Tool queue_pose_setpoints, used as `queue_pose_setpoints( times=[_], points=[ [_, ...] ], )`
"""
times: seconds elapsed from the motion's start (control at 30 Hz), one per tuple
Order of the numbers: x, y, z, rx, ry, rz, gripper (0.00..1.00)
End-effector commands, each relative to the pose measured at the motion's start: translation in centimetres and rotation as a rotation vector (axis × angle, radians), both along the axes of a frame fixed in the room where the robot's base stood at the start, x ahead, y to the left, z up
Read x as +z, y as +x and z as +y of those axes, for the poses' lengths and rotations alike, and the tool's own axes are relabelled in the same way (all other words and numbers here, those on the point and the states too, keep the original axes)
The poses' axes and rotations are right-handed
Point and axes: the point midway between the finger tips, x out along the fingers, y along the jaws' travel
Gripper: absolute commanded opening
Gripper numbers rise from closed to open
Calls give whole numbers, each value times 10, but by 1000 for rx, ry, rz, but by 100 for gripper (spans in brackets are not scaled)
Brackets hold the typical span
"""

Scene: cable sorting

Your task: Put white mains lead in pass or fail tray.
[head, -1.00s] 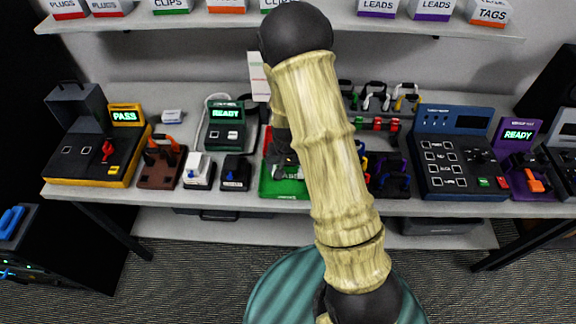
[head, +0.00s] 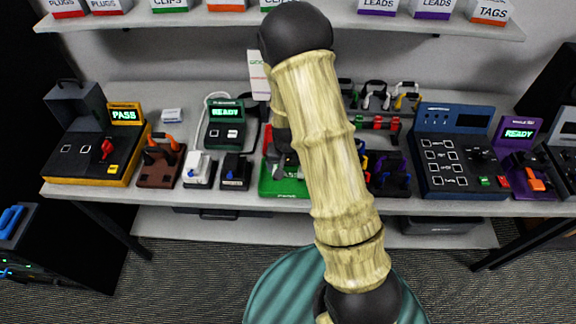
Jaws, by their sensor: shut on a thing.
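My gripper (head: 281,158) shows only in part beside my arm, low over the green tray (head: 292,188) at the middle of the bench. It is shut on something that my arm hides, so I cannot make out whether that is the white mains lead. The green tray's front is in view; its middle and right are partly covered by my arm. A white looped item (head: 376,96) stands among dark and yellow ones at the back right; I cannot tell if it is a mains lead. No separate fail tray can be made out.
A yellow-and-black tester (head: 97,155) at the left reads PASS. A green unit (head: 225,125) reads READY. Brown, white and black blocks stand between the tester and the tray. A blue panel (head: 456,150) stands right. A shelf (head: 230,20) with labelled boxes runs above.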

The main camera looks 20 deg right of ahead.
Motion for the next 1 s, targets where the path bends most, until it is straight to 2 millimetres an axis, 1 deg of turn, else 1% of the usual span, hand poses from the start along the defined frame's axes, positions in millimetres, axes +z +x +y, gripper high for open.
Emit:
queue_pose_setpoints(
  times=[0.67,0.7,0.73,1.0],
  points=[
    [-3,0,0,0,0,0,63],
    [-3,0,0,0,0,0,96],
    [-3,0,0,0,0,0,100],
    [-3,0,0,0,0,0,100]
  ],
)
